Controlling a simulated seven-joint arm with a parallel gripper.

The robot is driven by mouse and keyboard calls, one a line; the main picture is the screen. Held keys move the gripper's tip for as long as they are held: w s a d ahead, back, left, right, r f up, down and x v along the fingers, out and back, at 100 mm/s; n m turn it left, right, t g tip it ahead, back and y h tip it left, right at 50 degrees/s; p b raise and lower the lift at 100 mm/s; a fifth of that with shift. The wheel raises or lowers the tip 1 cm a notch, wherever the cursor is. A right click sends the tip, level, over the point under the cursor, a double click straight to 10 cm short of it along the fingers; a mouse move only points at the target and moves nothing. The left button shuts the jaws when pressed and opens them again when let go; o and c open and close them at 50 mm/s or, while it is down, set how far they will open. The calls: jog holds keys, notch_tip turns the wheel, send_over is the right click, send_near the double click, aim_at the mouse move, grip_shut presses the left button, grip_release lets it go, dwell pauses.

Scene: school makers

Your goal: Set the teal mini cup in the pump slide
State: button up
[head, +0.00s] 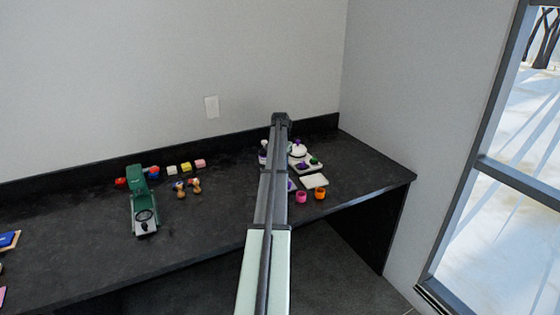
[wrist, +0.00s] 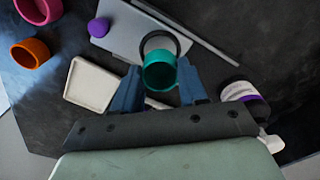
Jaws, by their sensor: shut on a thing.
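My gripper (wrist: 160,88) is shut on the teal mini cup (wrist: 160,75), with a blue finger on each side. The wrist view looks into its round opening. A dark ring with a pale inside (wrist: 178,41) shows just beyond the cup, on or over a grey flat piece (wrist: 125,38) that carries a purple knob (wrist: 98,27). I cannot tell whether this is the pump slide, or whether the cup touches the ring. In the head view my arm hides the gripper and cup.
A white square dish (wrist: 90,85), an orange cup (wrist: 30,52) and a pink cup (wrist: 38,8) stand left. A white round item with purple (wrist: 240,92) is close right of the fingers. A green device (head: 136,180) stands at left on the dark counter (head: 80,235).

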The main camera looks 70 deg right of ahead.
jog(key=shift+f, duration=1.2)
jog(key=shift+f, duration=0.6)
dwell(0.6)
jog(key=o, duration=0.8)
jog(key=shift+c, duration=0.2)
jog(key=shift+r, duration=0.1)
notch_tip(320, 180, up, 11)
dwell(0.8)
dwell(0.5)
